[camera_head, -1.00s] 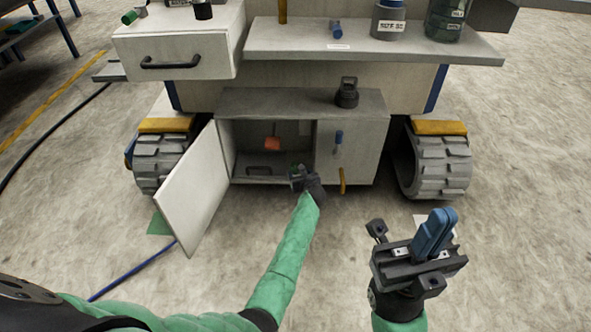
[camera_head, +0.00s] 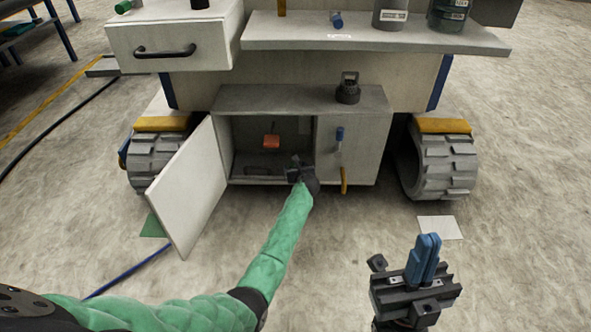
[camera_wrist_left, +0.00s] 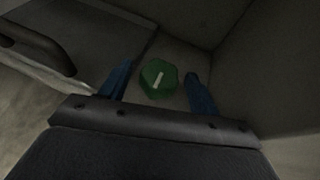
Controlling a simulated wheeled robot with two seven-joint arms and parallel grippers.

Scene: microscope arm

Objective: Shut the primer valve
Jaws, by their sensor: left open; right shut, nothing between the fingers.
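A green knob (camera_wrist_left: 159,78) with a white pointer line sits low in a dark corner in the left wrist view; it is probably the primer valve. My left gripper (camera_wrist_left: 157,85) is open, its blue fingers on either side of the knob; I cannot tell if they touch it. In the head view my left gripper (camera_head: 300,168) is at the mouth of the open cabinet (camera_head: 230,150), and the knob is hidden. My right gripper (camera_head: 424,245) is shut and empty, at the lower right, away from the cabinet.
The cabinet door (camera_head: 190,188) stands open to the left. An orange part (camera_head: 271,141) hangs inside. A blue handle (camera_head: 339,133) and a yellow lever (camera_head: 343,180) are on the front at the right. A drawer (camera_head: 172,48) juts out above. A black canister (camera_head: 348,88) stands on top.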

